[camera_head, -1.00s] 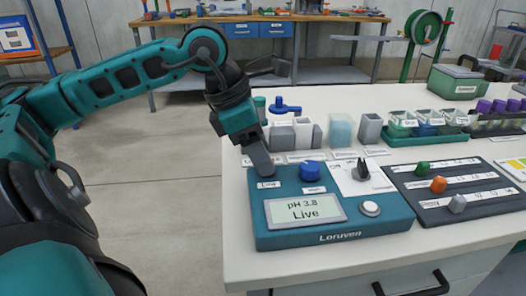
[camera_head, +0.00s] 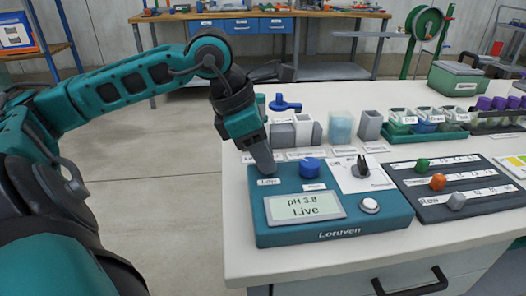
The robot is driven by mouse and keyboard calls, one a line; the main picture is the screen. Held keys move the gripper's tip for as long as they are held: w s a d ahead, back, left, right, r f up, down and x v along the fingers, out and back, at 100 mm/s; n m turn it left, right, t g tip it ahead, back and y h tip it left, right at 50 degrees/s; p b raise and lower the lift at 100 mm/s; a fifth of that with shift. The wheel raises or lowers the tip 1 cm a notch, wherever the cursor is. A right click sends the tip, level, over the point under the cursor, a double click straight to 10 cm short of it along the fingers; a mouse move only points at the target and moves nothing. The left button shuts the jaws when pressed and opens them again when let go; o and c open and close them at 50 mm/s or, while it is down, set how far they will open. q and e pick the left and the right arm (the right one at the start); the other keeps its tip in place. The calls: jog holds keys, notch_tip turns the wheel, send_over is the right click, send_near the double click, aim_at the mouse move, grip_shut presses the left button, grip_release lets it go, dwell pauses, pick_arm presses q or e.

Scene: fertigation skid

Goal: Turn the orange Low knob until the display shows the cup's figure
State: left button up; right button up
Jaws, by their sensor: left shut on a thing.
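The teal Loruven unit (camera_head: 385,222) sits at the near left of the white bench. Its display (camera_head: 305,207) reads what looks like "pH 3.0", with "Live" below; the last digit is small. The Low label (camera_head: 268,182) is at the unit's left. My left gripper (camera_head: 264,168) points down just behind that label, shut at the Low knob's place. The orange knob is hidden by the fingers. Small labelled glass cups (camera_head: 428,116) stand in a green tray (camera_head: 446,136) at the back right; I cannot read their figures. My right gripper is not in view.
A blue knob (camera_head: 309,166), a black pointer knob (camera_head: 362,168) and a white button (camera_head: 370,205) are on or beside the unit's top. A dark slider board (camera_head: 450,187) lies to the right. Grey and pale blue blocks stand close behind the gripper.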

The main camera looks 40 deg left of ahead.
pick_arm(q)
grip_shut()
jog(key=shift+m, duration=0.3)
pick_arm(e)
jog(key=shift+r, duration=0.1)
pick_arm(q)
jog(key=m+g+h+p, duration=0.1)
jog(key=m, duration=0.2)
jog(key=shift+w+a+r, duration=0.1)
jog(key=shift+r, duration=0.05)
jog(key=shift+m+g+p, duration=0.5)
jog(key=shift+m+p, duration=0.25)
jog(key=shift+m, duration=0.45)
jog(key=shift+m+g+p, duration=0.3)
jog(key=shift+m, duration=0.5)
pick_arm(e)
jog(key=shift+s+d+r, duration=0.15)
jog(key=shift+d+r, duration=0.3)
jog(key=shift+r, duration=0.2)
pick_arm(q)
jog(key=shift+w+h, duration=0.1)
jog(key=shift+h, duration=0.2)
jog(key=o, duration=0.9)
grip_release()
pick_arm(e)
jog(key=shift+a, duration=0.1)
